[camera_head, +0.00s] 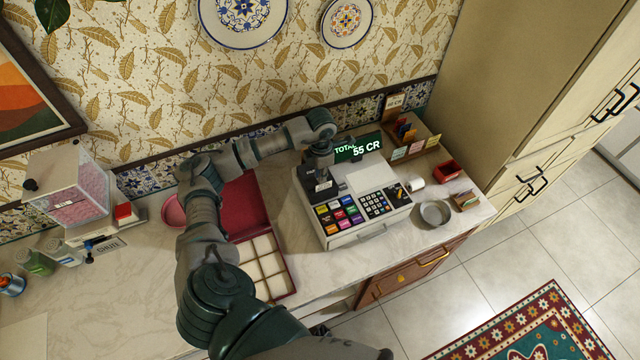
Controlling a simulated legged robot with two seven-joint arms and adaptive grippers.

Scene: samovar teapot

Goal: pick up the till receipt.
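The cash register (372,231) stands on the marble counter, with coloured keys in front and a lit display (358,148) reading "TOTAL 55 CR". My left gripper (322,172) points down over the dark printer block (308,184) at the register's left rear. A small white piece (325,186), possibly the till receipt, shows just below the gripper. I cannot tell whether the fingers touch it or are open or shut. A larger blank white sheet or panel (371,174) lies on the register top, right of the gripper. My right gripper is out of view.
Right of the register are a white roll (416,184), a round grey dish (435,213), a red box (447,170) and a card rack (410,138). A red compartment tray (288,276) lies left. A clear pink-filled box (72,190) stands far left. Bare counter shows at lower left.

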